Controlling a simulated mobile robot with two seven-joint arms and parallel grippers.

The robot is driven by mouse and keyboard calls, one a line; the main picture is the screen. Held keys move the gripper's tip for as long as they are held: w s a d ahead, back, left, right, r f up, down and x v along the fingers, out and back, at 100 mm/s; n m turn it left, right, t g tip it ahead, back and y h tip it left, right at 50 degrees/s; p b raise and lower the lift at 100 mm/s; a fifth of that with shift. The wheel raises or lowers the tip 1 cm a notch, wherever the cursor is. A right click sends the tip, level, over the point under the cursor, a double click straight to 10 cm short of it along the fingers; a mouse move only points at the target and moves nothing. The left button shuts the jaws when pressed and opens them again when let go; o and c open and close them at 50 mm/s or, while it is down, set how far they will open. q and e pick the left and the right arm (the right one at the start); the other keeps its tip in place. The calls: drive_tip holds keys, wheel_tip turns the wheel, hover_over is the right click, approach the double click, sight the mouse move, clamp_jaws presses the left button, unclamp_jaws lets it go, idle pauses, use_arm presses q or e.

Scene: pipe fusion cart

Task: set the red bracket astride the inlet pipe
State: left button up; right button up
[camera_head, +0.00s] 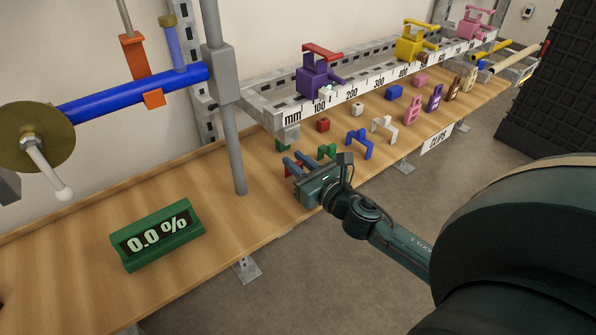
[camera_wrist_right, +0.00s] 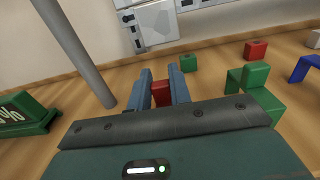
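The red bracket (camera_wrist_right: 160,92) shows between the two fingers of my right gripper (camera_wrist_right: 161,82) in the right wrist view. It spans the gap between them, but I cannot tell whether they press on it. Its lower part is hidden. In the head view my right gripper (camera_head: 298,164) is low at the table's front edge, pointing left, with a bit of red between its fingers. A thick blue pipe (camera_head: 120,96), likely the inlet pipe, runs across the upper left, well above the table and apart from the bracket. My left gripper is not in view.
A grey upright post (camera_head: 233,150) stands between gripper and readout (camera_head: 157,235). Green (camera_head: 327,151), blue (camera_head: 360,143) and white (camera_head: 384,126) brackets stand to the right. A ruled rail (camera_head: 365,75) carries coloured clamps behind. An orange part (camera_head: 153,98) sits at the blue pipe.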

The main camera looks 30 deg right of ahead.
clamp_jaws()
drive_tip(key=shift+r, duration=0.1)
drive_tip(key=shift+r+p, duration=0.4)
drive_tip(key=shift+r, duration=0.25)
drive_tip(key=s+d+b, duration=0.1)
drive_tip(key=s+b, duration=0.2)
drive_tip(key=s, duration=1.4)
drive_tip(key=shift+s+d+b, duration=0.15)
drive_tip(key=shift+s+b, duration=0.25)
